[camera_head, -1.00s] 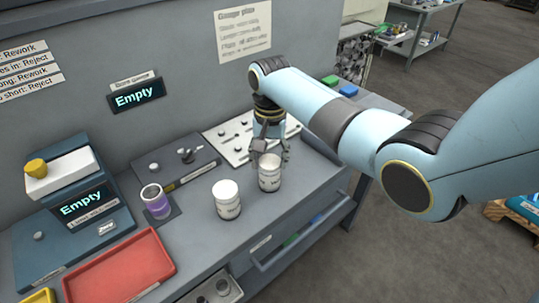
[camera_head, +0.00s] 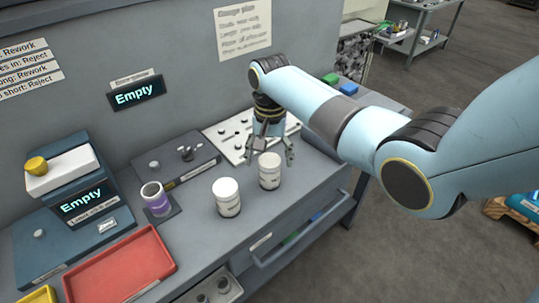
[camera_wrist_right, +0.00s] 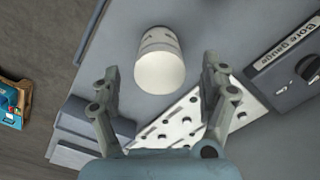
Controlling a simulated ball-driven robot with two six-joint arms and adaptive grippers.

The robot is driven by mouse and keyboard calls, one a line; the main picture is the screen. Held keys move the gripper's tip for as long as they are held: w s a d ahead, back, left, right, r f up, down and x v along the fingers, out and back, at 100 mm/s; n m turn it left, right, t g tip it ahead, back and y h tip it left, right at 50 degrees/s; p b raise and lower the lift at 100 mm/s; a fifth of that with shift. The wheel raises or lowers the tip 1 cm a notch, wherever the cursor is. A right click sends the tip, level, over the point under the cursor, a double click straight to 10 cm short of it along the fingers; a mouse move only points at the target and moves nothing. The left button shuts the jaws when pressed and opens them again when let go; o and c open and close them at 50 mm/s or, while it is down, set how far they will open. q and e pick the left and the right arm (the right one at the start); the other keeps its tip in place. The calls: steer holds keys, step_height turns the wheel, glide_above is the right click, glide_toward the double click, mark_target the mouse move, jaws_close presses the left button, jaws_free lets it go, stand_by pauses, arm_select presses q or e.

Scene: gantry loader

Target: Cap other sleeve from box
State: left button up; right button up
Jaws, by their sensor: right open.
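Two white cylindrical sleeves with printed labels stand upright on the grey bench: a left one (camera_head: 228,198) and a right one (camera_head: 269,172). Both show plain white tops. My right gripper (camera_head: 272,152) is open and empty, just behind the right sleeve, with its fingers spread apart. In the right wrist view the right sleeve (camera_wrist_right: 160,65) lies ahead of the spread fingers, clear of both. I cannot make out a box of caps. My left gripper is not in view.
A red tray (camera_head: 120,268) lies at the front left. A white plate with holes (camera_head: 238,136) and a grey gauge block (camera_head: 178,165) sit at the back. Two displays read "Empty".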

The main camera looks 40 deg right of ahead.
steer(key=shift+r, duration=0.2)
step_height(320, 180, up, 12)
steer(key=shift+f, duration=0.15)
steer(key=shift+d, duration=0.1)
stand_by(0.4)
